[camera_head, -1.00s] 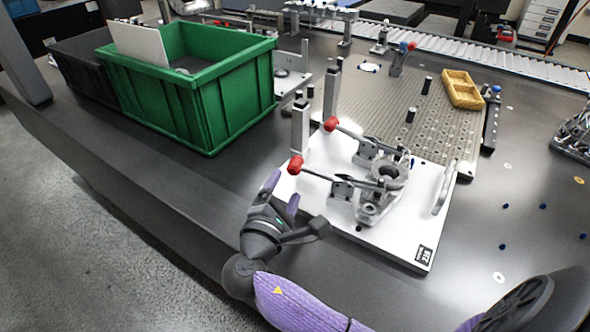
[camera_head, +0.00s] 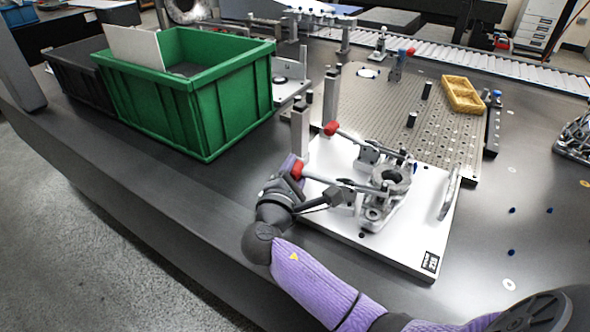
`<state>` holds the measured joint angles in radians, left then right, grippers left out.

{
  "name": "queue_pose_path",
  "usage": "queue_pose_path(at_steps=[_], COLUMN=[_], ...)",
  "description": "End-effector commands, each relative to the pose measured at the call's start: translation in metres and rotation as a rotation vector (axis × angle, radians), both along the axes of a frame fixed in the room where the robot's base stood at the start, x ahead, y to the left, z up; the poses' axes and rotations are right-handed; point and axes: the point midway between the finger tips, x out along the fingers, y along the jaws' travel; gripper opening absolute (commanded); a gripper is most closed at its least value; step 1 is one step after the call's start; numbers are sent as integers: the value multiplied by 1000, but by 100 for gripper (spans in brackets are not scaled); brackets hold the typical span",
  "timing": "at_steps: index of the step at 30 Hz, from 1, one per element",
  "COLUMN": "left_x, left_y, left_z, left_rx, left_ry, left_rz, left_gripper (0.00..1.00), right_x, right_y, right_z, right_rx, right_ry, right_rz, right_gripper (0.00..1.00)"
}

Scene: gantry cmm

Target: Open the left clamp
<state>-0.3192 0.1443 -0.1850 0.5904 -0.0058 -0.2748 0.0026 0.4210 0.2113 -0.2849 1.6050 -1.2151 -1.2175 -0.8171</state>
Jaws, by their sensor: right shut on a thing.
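A white fixture plate (camera_head: 402,252) lies on the dark table and carries a grey metal part (camera_head: 376,211) and two toggle clamps with red-tipped levers. The left clamp's lever, with its red grip (camera_head: 297,170), lies nearly flat and points left. My right gripper (camera_head: 292,170) is shut on this red grip; its fingers are partly hidden behind the hand and the grip. The other clamp's red grip (camera_head: 331,128) is farther back, untouched, with its lever also lying low. My left gripper is not in view.
Upright grey posts (camera_head: 300,131) stand just behind the held grip. A green bin (camera_head: 190,105) stands to the left. A perforated plate (camera_head: 390,105) and a yellow tray (camera_head: 462,93) lie behind. A curved handle (camera_head: 449,193) rises at the plate's right side.

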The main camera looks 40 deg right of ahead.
Motion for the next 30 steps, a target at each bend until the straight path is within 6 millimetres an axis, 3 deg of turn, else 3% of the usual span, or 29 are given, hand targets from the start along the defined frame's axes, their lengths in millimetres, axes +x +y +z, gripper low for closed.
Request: queue_pose_path(at_steps=[11,30], left_x=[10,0], left_y=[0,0], left_z=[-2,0], left_rx=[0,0], left_ry=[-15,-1], left_rz=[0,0], left_gripper=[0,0], right_x=[0,1], right_y=[0,0], right_z=[2,3], right_rx=[-4,-6], right_ry=[-3,-3], right_rz=[1,1], right_gripper=[0,0])
